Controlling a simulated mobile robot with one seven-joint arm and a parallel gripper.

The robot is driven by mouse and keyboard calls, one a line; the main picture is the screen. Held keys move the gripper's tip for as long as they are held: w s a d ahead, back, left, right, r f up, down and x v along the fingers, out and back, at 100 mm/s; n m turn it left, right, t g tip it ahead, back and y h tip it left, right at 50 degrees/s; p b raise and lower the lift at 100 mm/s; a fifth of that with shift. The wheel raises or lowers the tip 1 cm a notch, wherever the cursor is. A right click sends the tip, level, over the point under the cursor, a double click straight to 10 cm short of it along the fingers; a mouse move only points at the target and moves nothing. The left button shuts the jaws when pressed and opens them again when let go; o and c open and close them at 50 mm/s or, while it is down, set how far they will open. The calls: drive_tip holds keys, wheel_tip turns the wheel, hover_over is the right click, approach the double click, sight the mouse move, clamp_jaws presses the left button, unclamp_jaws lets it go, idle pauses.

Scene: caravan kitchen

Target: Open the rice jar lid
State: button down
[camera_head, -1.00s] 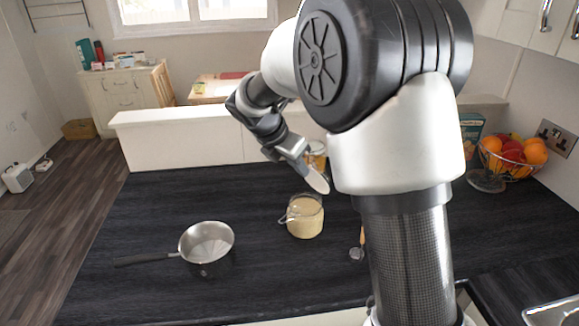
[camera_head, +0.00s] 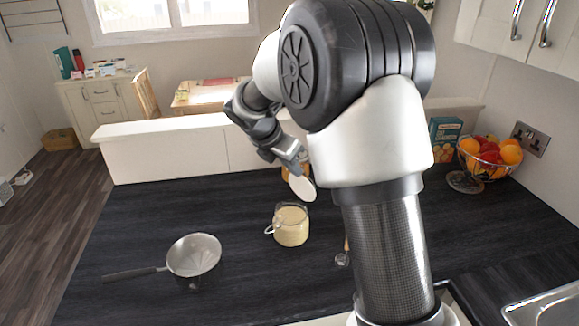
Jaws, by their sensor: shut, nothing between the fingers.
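A glass jar with pale beige contents (camera_head: 291,228), the one that looks like the rice jar, stands upright on the dark worktop. A wire clasp hangs at its left side. A white round lid (camera_head: 302,188) stands steeply tilted above the jar's back rim, clear of the mouth, which looks open. My gripper (camera_head: 297,168) is shut and empty, just above and behind the lid. Whether it touches the lid cannot be told. The lid covers part of the fingertips.
A small utensil (camera_head: 342,258) lies to the right. Another jar, mostly hidden, is behind my gripper. A fruit basket (camera_head: 488,160) and a carton (camera_head: 444,140) stand at the back right. The worktop's left back is clear.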

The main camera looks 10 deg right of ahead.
drive_tip(key=shift+w+d+r+p, duration=0.25)
drive_tip(key=shift+w+d+p, duration=0.15)
drive_tip(key=shift+d+p, duration=0.15)
drive_tip(key=shift+w+d+r+p, duration=0.25)
drive_tip(key=shift+w+d+p, duration=0.1)
drive_tip(key=shift+d+p, duration=0.15)
drive_tip(key=shift+w+d+f+p, duration=0.1)
drive_tip(key=shift+w+d+p, duration=0.3)
drive_tip(key=shift+d, duration=0.2)
drive_tip(key=shift+w+d+p, duration=0.35)
drive_tip(key=shift+w+d, duration=0.05)
drive_tip(key=shift+d, duration=0.15)
